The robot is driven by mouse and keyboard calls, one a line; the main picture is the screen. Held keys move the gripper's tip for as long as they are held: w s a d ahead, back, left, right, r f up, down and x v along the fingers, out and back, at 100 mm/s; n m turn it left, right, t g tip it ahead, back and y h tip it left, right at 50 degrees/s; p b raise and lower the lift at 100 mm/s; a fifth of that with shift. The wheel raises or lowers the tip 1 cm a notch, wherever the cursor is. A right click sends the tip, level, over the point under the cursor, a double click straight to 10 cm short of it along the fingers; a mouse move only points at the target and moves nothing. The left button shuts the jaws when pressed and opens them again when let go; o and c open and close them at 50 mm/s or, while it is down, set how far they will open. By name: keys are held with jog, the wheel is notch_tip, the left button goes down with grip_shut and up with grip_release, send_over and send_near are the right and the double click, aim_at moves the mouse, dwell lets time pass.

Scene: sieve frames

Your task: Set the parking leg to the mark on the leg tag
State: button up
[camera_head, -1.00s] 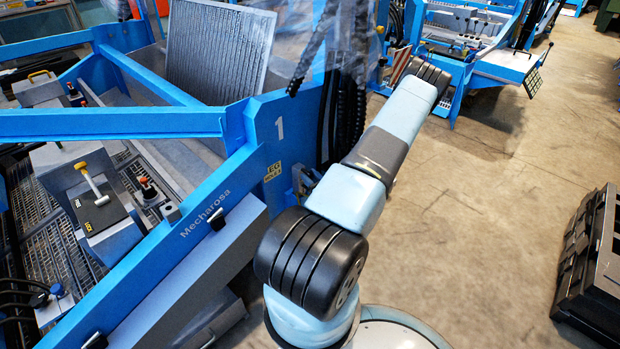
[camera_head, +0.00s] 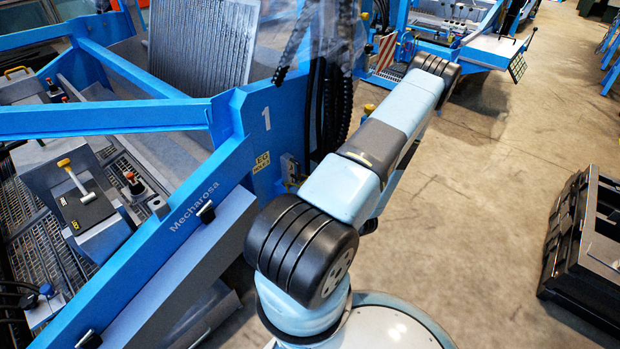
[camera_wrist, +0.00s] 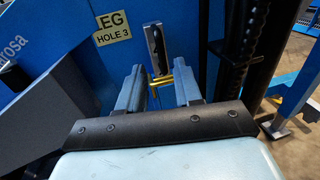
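The leg tag (camera_wrist: 112,27) reads "LEG HOLE 3" on the blue frame. It also shows in the head view (camera_head: 262,162), partly cut off. Right of it in the wrist view stands an upright grey metal leg (camera_wrist: 155,45) with a dark slot or holes. Thin yellow parts (camera_wrist: 163,80), perhaps a pin or handle, show at the leg's lower end, beyond and between my fingers. My gripper (camera_wrist: 158,82) points at the leg with its two blue-grey fingers apart. I cannot tell whether it touches the yellow parts. In the head view my arm hides the gripper.
The blue Mecharosa frame (camera_head: 180,225) fills the left, with a black ribbed hose (camera_head: 342,110) beside the leg area. A black crate (camera_head: 590,245) stands at the right. Another blue machine (camera_head: 450,45) is at the back. The floor between is clear.

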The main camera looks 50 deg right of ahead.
jog(key=shift+v, duration=1)
